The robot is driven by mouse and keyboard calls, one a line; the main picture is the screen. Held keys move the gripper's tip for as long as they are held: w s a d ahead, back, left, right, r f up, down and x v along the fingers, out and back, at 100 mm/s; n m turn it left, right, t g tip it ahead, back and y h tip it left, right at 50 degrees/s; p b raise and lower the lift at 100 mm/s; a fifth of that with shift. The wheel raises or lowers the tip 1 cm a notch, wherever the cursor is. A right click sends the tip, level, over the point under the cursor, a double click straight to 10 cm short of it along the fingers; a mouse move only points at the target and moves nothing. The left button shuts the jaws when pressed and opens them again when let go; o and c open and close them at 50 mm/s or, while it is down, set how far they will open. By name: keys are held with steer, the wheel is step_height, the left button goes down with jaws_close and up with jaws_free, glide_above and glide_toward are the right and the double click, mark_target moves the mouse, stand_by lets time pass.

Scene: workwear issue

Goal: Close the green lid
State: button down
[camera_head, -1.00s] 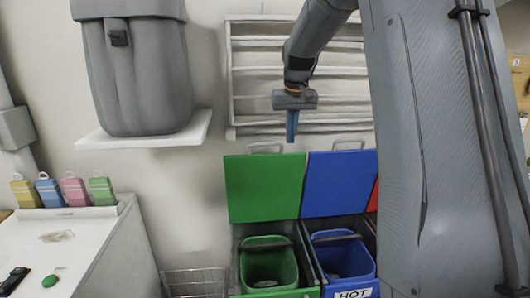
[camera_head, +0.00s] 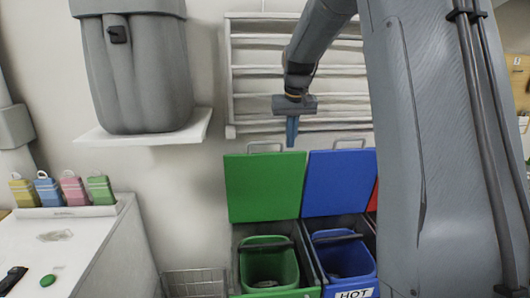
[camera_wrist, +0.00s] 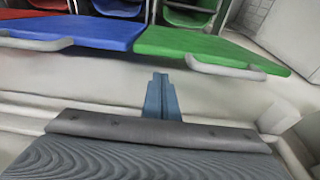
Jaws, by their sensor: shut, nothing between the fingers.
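The green lid (camera_head: 264,187) stands raised, nearly upright, behind its open bin with a green bucket (camera_head: 268,263). Its handle is at the top edge. In the wrist view the green lid (camera_wrist: 200,47) shows its grey handle toward me, right of the fingers. My gripper (camera_head: 291,143) is shut and empty, fingers pointing down, above and behind the top edges of the lids, near the gap between green and blue. In the wrist view the blue fingers of my gripper (camera_wrist: 161,85) are together and touch no lid that I can see.
A blue lid (camera_head: 340,183) stands raised beside the green one, over a blue bucket (camera_head: 344,256). A red lid (camera_head: 373,196) shows partly behind my arm. A white slatted rack (camera_head: 262,75) is on the wall behind. A grey container (camera_head: 135,75) sits on a shelf at left.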

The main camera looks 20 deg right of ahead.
step_height(320, 180, down, 3)
steer(key=shift+f+b, duration=0.2)
steer(key=shift+b, duration=0.4)
stand_by(0.3)
steer(key=shift+s+a+p, duration=0.7)
steer(key=shift+s+p, duration=0.1)
steer(key=shift+s, duration=2.65)
step_height(320, 180, up, 9)
steer(key=p, duration=0.8)
steer(key=shift+r, duration=0.2)
